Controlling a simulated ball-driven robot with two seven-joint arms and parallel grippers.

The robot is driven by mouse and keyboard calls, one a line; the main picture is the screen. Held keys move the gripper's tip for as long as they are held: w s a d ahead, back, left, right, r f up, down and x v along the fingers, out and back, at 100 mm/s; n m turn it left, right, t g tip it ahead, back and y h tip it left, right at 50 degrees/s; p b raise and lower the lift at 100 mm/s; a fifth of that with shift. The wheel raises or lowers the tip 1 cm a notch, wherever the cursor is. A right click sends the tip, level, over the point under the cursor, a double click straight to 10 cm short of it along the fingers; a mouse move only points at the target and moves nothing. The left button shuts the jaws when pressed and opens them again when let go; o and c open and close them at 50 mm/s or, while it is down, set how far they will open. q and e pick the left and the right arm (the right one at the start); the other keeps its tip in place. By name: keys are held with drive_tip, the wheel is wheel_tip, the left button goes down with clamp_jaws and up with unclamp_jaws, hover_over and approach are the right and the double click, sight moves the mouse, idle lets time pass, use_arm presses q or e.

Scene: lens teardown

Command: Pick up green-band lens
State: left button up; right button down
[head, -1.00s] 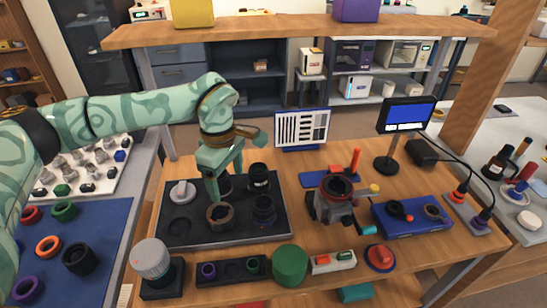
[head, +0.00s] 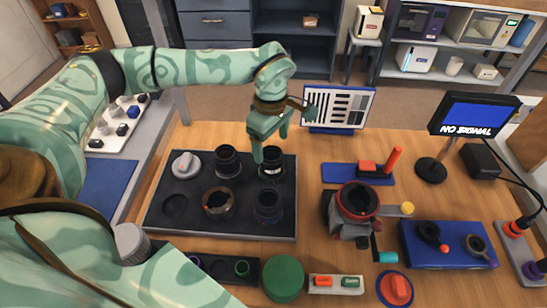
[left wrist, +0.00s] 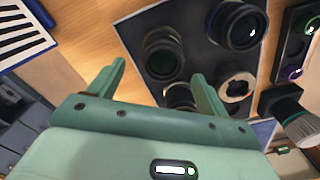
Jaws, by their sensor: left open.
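Several lenses stand on a dark tray (head: 270,232) in the head view. The back-right black lens (head: 271,165) is just below my left gripper (head: 270,142). In the left wrist view this lens (left wrist: 163,57) looks dark with a faint greenish tint; I cannot make out a clear green band. My left gripper (left wrist: 159,70) is open and empty, its fingers apart, above the lens and not closed on it. A black lens (head: 228,161) stands at the back left, a bronze-ringed one (head: 218,202) at the front left and a bluish-dark one (head: 268,206) at the front right.
A grey cap (head: 186,165) sits in the tray's back-left corner. To the right are a clamp device (head: 357,203), a blue mat (head: 455,245) and a monitor (head: 475,115). A test chart (head: 338,105) stands behind. A green cylinder (head: 284,279) is in front.

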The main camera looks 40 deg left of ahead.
sight(271, 153)
use_arm(q)
wheel_tip(271, 153, down, 5)
drive_tip(key=shift+s+d+f+b, duration=0.1)
drive_tip(key=shift+s+d+b, duration=0.05)
drive_tip(key=shift+b, duration=0.75)
drive_tip(key=shift+r, duration=0.2)
drive_tip(key=shift+c, duration=1)
drive_tip(key=c, duration=1.1)
